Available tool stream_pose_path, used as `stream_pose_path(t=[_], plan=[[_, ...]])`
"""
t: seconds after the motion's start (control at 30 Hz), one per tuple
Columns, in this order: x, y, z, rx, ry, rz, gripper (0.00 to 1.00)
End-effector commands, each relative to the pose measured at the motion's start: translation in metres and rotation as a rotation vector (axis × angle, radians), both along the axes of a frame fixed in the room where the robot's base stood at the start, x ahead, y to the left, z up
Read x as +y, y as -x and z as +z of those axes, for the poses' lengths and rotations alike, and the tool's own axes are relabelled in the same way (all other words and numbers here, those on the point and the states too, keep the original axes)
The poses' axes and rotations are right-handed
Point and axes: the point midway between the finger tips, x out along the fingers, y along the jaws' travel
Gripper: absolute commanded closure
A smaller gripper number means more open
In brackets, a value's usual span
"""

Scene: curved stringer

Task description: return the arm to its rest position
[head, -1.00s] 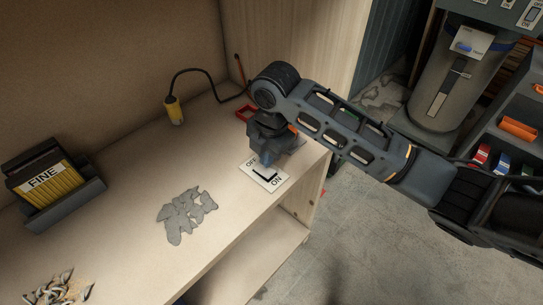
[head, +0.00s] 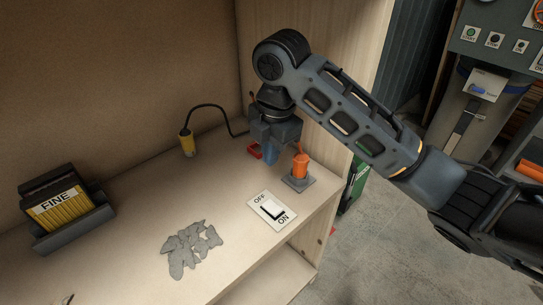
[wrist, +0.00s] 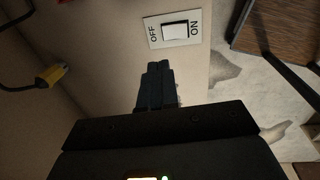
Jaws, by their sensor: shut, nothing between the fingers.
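My gripper (head: 271,155) hangs from the raised arm above the wooden bench, pointing down, behind and left of the ON/OFF switch plate. In the wrist view my gripper (wrist: 160,70) has its dark fingers together with nothing between them. The white switch plate (head: 262,202) with its rocker lies on the bench near the right front edge. It also shows in the wrist view (wrist: 150,22), apart from the fingertips.
A red piece (head: 254,152) lies behind my gripper. Grey flat scraps (head: 192,248) lie at the front. The bench's middle is clear.

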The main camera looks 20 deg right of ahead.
Motion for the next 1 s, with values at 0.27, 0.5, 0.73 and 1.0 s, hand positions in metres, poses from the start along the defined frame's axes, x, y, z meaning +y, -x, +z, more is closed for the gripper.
stream_pose_path(t=[0.27, 0.5, 0.73, 1.0], plan=[[0.0, 0.0, 0.0, 0.0, 0.0, 0.0, 1.0], [0.035, 0.003, -0.014, -0.044, -0.113, -0.04, 1.0], [0.119, 0.016, -0.034, -0.153, -0.441, -0.222, 1.0], [0.178, 0.045, -0.048, -0.226, -0.79, -0.528, 1.0]])
